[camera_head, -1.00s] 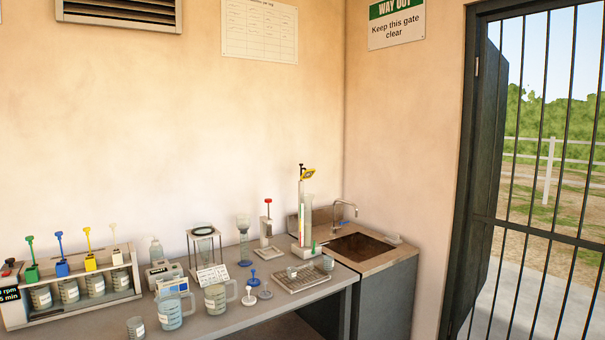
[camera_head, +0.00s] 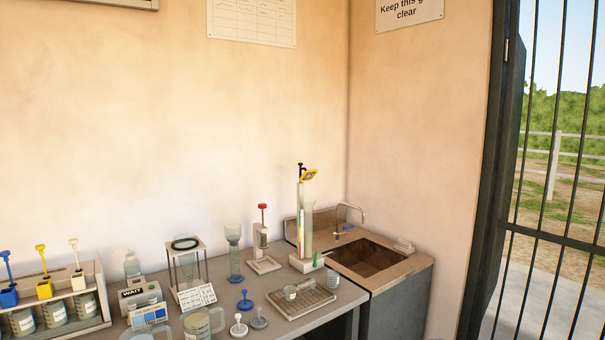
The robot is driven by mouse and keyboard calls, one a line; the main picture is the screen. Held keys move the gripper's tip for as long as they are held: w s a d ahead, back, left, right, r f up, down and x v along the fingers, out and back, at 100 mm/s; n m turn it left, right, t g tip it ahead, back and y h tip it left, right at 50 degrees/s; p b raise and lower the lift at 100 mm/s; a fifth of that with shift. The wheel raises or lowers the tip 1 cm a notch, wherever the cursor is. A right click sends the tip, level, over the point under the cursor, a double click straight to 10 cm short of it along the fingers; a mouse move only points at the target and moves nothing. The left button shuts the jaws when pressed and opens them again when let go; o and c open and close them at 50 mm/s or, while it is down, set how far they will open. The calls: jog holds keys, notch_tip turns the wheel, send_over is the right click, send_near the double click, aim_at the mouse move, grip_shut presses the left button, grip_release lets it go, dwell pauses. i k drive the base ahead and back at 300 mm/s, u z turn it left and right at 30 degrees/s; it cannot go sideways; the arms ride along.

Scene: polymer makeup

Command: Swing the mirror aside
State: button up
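A small yellow-framed round piece (camera_head: 309,175), which looks like the mirror, sits at the top of a tall stand. It juts out to the right of the post's top, above a clear upright cylinder (camera_head: 308,230). The stand's pale base (camera_head: 303,264) is at the back right of the bench, beside the sink. The mirror is too small to tell its exact tilt. My gripper is not in view.
The bench (camera_head: 264,325) holds a wire rack tray (camera_head: 302,298), a red-topped stand (camera_head: 262,235), a glass funnel piece (camera_head: 234,250), a frame stand (camera_head: 187,265) and jugs. A sink (camera_head: 368,256) with a tap (camera_head: 350,212) is at right. A barred gate stands farther right.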

aim_at(308, 175)
jog(key=u, duration=0.45)
jog(key=k, duration=0.3)
jog(key=z, duration=1.1)
jog(key=i, duration=2.2)
jog(key=u, duration=0.95)
